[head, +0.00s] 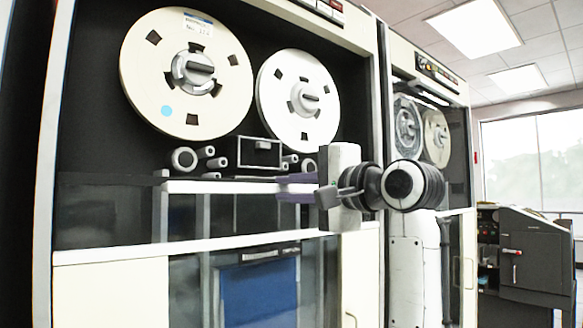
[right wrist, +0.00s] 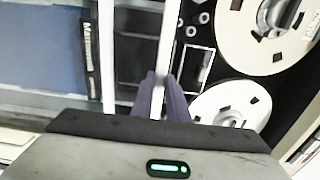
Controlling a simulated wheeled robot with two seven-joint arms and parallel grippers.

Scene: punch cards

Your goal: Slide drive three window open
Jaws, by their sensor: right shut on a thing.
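The near tape drive (head: 50,150) fills the left and middle of the head view. Its window's white top rail (head: 235,186) runs level just below the reels, and shows as a white bar in the right wrist view (right wrist: 165,45). Dark see-through glass (head: 95,210) lies below that level. My right gripper (head: 290,188) reaches in from the right, its purple fingers shut on the rail near its right end; the fingertips also straddle the bar in the right wrist view (right wrist: 160,95). The reels above the rail show clear and uncovered. No drive number is readable. My left gripper is out of view.
Two cream reels (head: 215,105) (head: 319,112) sit above the rail, with rollers and a dark head box (head: 259,153) between. A fixed white crossbar (head: 200,246) lies below. A second drive (head: 430,185) stands right, and a dark machine (head: 535,255) stands farther right.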

